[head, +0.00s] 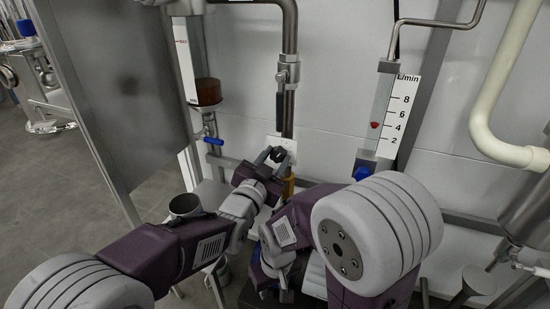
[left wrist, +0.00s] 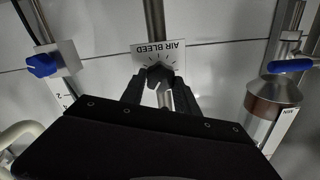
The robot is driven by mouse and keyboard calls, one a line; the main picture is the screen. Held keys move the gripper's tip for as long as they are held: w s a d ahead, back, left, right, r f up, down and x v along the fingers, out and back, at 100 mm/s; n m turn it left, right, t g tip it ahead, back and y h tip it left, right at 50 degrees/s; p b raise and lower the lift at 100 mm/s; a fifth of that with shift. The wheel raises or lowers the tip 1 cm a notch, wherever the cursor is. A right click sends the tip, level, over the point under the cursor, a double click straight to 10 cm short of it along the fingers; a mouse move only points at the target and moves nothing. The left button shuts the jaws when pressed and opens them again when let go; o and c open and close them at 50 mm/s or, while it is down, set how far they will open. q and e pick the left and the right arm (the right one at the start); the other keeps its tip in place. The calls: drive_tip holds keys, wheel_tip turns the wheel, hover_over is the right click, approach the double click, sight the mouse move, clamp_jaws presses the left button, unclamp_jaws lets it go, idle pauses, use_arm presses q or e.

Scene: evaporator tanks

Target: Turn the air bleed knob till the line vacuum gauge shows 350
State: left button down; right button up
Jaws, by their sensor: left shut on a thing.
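The air bleed knob (left wrist: 158,75) is dark and sits on a white plate (left wrist: 171,52) marked AIR BLEED, upside down in the left wrist view. My left gripper (left wrist: 154,85) has its two fingers around the knob, shut on it. In the head view my left gripper (head: 275,156) is at the white plate (head: 287,144) below the vertical pipe, and its fingers mostly cover the knob. My right gripper (head: 283,283) is low in the middle, apart from the knob; its fingers are too unclear to judge. I cannot see the line vacuum gauge in either view.
A flow tube (head: 382,110) marked L/min with a red float stands to the right, with a blue knob (head: 365,168) under it. A vessel with brown liquid (head: 207,92) and a blue valve handle (head: 214,141) are left. A grey panel (head: 115,80) stands further left.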

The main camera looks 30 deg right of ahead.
use_arm(q)
drive_tip(key=m, duration=0.5)
drive_tip(key=shift+f+m, duration=0.1)
drive_tip(key=shift+m, duration=0.2)
drive_tip(key=m, duration=0.5)
drive_tip(key=shift+p, duration=0.35)
drive_tip(key=shift+m, duration=0.3)
drive_tip(key=c, duration=0.9)
unclamp_jaws()
drive_tip(key=shift+s, duration=0.1)
